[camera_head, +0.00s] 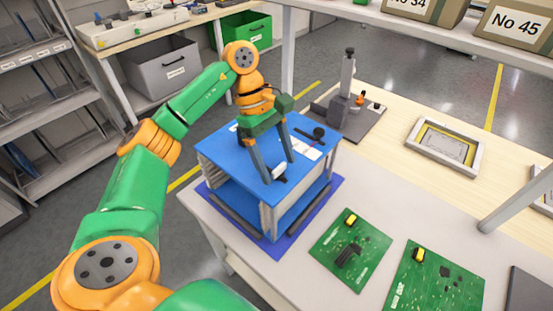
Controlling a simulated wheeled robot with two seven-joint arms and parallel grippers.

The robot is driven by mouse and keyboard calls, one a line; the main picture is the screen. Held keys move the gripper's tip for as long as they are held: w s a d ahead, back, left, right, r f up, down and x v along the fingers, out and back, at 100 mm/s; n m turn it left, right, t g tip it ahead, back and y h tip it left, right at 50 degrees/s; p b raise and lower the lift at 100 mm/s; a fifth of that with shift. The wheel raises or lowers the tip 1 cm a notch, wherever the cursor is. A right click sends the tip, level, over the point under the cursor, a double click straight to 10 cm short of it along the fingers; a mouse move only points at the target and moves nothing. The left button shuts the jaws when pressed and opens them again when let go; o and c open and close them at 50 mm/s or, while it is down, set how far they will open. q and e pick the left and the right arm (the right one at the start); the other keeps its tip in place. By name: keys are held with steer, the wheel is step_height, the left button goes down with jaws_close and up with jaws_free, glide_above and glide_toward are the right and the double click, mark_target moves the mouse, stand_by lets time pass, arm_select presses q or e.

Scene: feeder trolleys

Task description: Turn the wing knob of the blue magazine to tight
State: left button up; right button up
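The blue magazine (222,150) is a box-like rack with a blue top plate and open sides, standing on a dark blue mat (326,192) on the table. My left gripper (279,171) reaches down over its top, fingers spread apart. A small dark part (279,179) with a light patch lies by the fingertips near the plate's front edge; it may be the wing knob, but I cannot tell its angle or whether the fingers touch it. A black round knob (319,132) with a dark bar sits further back on the plate. My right gripper is not in view.
Two green circuit boards (376,262) (447,285) lie right of the magazine. Behind it stands a grey fixture with a post (347,75). A framed tray (446,146) lies on the wooden bench. A shelf with boxes (410,5) overhangs at the back.

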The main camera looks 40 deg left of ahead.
mark_target(279, 166)
arm_select(q)
steer(key=v, duration=0.3)
steer(key=p+v, duration=0.2)
steer(key=v, duration=0.2)
steer(key=shift+a+r, duration=0.1)
